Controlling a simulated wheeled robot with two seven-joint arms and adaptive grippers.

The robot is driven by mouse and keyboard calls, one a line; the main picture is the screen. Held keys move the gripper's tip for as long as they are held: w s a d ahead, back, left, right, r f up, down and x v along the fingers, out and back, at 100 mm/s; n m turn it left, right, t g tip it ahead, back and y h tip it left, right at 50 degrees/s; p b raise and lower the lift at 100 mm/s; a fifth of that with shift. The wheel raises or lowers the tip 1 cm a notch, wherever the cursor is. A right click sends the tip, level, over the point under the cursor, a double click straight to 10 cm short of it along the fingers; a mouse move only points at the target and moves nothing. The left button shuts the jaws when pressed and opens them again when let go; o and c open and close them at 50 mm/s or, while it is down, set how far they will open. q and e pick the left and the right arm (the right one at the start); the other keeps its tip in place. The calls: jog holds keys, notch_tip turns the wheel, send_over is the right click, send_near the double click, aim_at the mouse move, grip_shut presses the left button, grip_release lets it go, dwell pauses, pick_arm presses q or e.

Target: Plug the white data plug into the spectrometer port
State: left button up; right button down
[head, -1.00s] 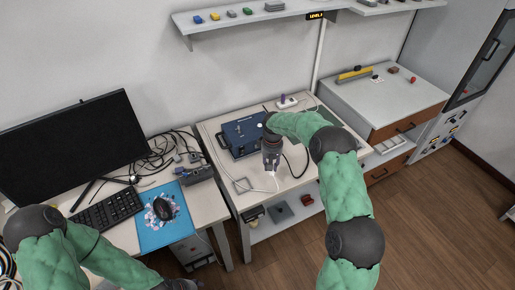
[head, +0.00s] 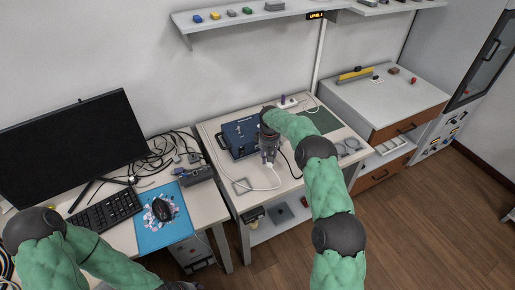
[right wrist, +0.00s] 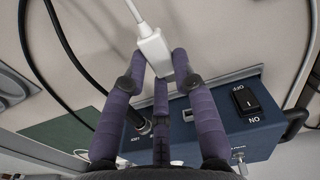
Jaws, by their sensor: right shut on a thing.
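The white data plug (right wrist: 153,46) is held between the purple fingertips of my right gripper (right wrist: 160,62), its white cable running off the top of the right wrist view. The spectrometer is a blue box (head: 238,138) on the middle table; in the right wrist view its blue panel (right wrist: 235,138) lies beyond the fingers. A small rectangular port (right wrist: 188,115) shows beside the right finger, apart from the plug. In the head view my right gripper (head: 268,160) is at the box's right front side. My left gripper (head: 182,286) is at the bottom edge, mostly cut off.
A black plug (right wrist: 143,127) with a black cable sits at the panel, and a black rocker switch (right wrist: 246,99) is right of the port. A green mat (head: 318,120) and a white power strip (head: 287,102) lie behind my right arm. A monitor (head: 75,150) stands left.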

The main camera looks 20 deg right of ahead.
jog(key=shift+w+a+b, duration=0.15)
jog(key=shift+w+b, duration=0.1)
jog(key=shift+w, duration=1.1)
jog(key=shift+w+a+b, duration=0.15)
jog(key=shift+w+b, duration=0.05)
jog(key=shift+w, duration=1.15)
jog(key=c, duration=1.7)
grip_release()
grip_shut()
